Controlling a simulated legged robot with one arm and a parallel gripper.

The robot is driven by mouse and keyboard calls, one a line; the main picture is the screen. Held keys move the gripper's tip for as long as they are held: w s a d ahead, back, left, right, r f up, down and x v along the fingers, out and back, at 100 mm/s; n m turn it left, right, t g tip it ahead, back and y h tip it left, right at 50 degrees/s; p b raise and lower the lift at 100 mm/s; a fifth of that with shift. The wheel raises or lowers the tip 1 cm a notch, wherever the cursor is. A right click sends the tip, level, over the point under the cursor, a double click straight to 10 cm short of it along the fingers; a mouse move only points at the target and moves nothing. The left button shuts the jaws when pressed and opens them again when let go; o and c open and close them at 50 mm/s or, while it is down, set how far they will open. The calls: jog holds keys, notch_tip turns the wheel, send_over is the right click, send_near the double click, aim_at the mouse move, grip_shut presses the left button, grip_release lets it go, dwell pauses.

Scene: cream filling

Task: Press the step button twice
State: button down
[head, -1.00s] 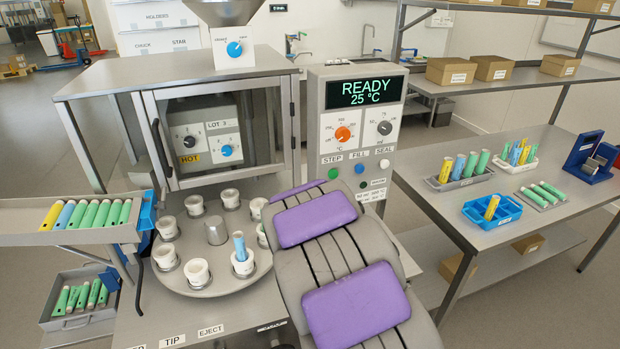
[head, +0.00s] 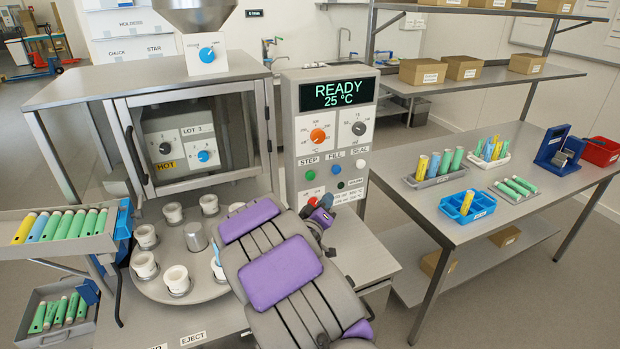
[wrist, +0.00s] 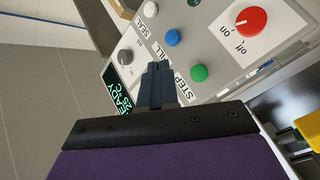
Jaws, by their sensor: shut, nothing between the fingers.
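The step button is the green button (head: 311,175) under the STEP label on the upright control panel (head: 290,130). It also shows in the wrist view (wrist: 198,73), just right of my fingers, with the STEP label beside it. My gripper (head: 326,201) is low in front of the panel, below the button row in the head view. In the wrist view my gripper (wrist: 158,65) is shut and empty, pointing at the panel. Its fingers appear beside the green button; I cannot tell the gap in depth. The display (head: 336,94) reads READY 25 °C.
A blue FILL button (head: 336,169) and a white SEAL button (head: 361,164) sit right of the green one. A red on/off knob (wrist: 252,20) is lower on the panel. The turntable (head: 150,289) with cups stands left, partly behind my arm. A side table (head: 470,233) stands right.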

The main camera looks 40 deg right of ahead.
aim_at(310, 175)
jog(key=w+d+p, duration=0.2)
jog(key=w+p, duration=0.1)
jog(key=w, duration=0.5)
jog(key=shift+w+p, duration=0.15)
jog(key=shift+p, duration=0.15)
jog(key=shift+w+d+r+p, duration=0.15)
jog(key=shift+w+p, duration=0.15)
jog(key=shift+p, duration=0.35)
dwell(1.5)
